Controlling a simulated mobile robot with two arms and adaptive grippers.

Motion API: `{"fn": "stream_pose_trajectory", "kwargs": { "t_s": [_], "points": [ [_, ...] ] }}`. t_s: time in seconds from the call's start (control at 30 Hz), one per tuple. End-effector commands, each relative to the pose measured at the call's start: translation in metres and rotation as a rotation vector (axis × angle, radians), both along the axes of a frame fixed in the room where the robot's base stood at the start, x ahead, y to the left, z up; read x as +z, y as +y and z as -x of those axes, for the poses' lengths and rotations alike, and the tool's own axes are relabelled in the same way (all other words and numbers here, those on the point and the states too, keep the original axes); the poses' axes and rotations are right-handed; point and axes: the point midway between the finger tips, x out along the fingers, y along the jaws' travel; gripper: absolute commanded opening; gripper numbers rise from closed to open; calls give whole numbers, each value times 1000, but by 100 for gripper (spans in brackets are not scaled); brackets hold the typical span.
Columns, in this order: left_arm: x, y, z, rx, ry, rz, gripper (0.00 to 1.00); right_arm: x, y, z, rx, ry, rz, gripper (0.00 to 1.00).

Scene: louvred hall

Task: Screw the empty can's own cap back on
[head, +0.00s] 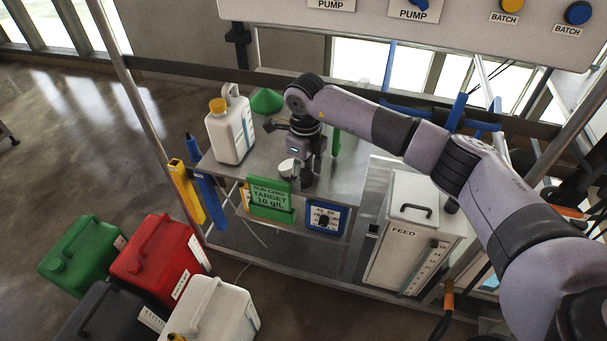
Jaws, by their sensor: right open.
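A white jerrycan (232,136) stands upright on the metal table (345,183), towards its back left. A yellow-orange cap (217,105) shows at the can's mouth; I cannot tell how it is seated. My right gripper (306,178) points down over the table, right of the can and apart from it. It is open, and its fingertips are partly hard to make out. A small round white-topped thing (289,168) is beside the gripper; I cannot tell whether they touch. My left gripper is not in view.
A green funnel (267,101) stands behind the gripper. A green run card (270,199) and a meter (325,218) are at the table's front. Green (80,243), red (157,257), black (105,312) and white (215,308) cans stand lower left. A FEED tank (408,235) stands right.

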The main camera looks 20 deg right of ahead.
Motion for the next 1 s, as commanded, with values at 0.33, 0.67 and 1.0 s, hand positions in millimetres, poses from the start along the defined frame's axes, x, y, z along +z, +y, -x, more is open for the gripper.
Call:
{"fn": "stream_pose_trajectory", "kwargs": {
  "t_s": [0.33, 0.67, 1.0],
  "points": [
    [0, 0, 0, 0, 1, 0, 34, -2, 0, 0, 1, -1, 0, 54],
    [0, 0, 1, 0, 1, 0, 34, -1, 0, 0, 1, -1, 0, 34],
    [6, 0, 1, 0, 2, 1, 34, 4, -3, 2, 0, -1, 0, 34]
  ]
}}
